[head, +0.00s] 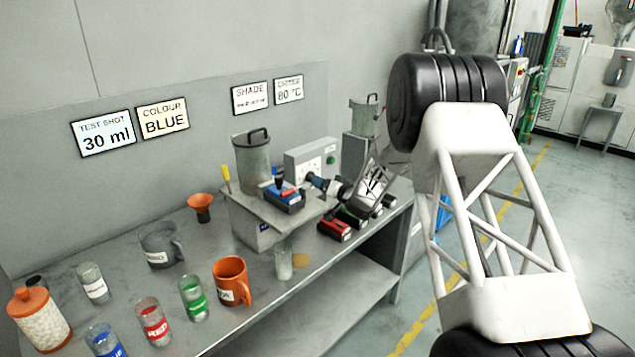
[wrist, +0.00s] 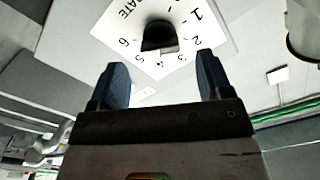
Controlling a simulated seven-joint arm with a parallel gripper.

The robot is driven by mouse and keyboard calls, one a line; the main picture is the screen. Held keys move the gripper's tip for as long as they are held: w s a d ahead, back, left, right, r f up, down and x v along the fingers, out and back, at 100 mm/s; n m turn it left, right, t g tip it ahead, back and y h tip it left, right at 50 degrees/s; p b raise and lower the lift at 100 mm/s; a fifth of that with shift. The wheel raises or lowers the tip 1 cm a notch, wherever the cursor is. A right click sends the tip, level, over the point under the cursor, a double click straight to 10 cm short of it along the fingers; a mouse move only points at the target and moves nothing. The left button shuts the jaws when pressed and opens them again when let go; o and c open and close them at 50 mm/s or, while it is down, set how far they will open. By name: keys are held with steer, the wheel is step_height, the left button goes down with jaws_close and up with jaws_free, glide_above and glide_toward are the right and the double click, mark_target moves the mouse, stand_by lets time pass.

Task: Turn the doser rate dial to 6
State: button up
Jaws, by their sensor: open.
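The doser rate dial is a black knob (wrist: 158,36) on a white plate (wrist: 120,22) at the top of the wrist view. The plate appears turned round, with RATE at upper left and numbers 1 to 6 around the knob. I cannot make out which number the knob points to. My gripper (wrist: 160,62) is open, its two blue fingers apart, with the knob beyond and between their tips. The fingers do not appear to touch it. In the head view my gripper (head: 311,179) is beside the blue block (head: 284,201); the dial cannot be made out there.
A grey control box (head: 300,163) and a lidded metal hopper (head: 254,160) stand close to my gripper. Red and dark blocks (head: 334,230) lie below it. An orange mug (head: 231,281), a grey jug (head: 158,246) and several labelled jars (head: 153,322) occupy the bench's left and front.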

steer(key=shift+v, duration=1.55)
steer(key=s+d+r+m+t+h, duration=0.1)
steer(key=s+d+r+h, duration=0.25)
steer(key=r, duration=0.25)
steer(key=s+d+r+m+h, duration=0.1)
steer(key=s+d+r+h, duration=0.25)
steer(key=r, duration=0.25)
steer(key=s+d+r+m+g+h, duration=0.1)
steer(key=s+d+r+h, duration=0.15)
steer(key=s, duration=0.45)
steer(key=s+d+r+m+g+h, duration=0.1)
steer(key=s+d+r+h, duration=0.2)
steer(key=s, duration=0.5)
steer(key=s+n+g, duration=0.1)
steer(key=s+g, duration=0.8)
steer(key=s, duration=3.6)
steer(key=shift+f, duration=0.35)
steer(key=shift+h, duration=0.25)
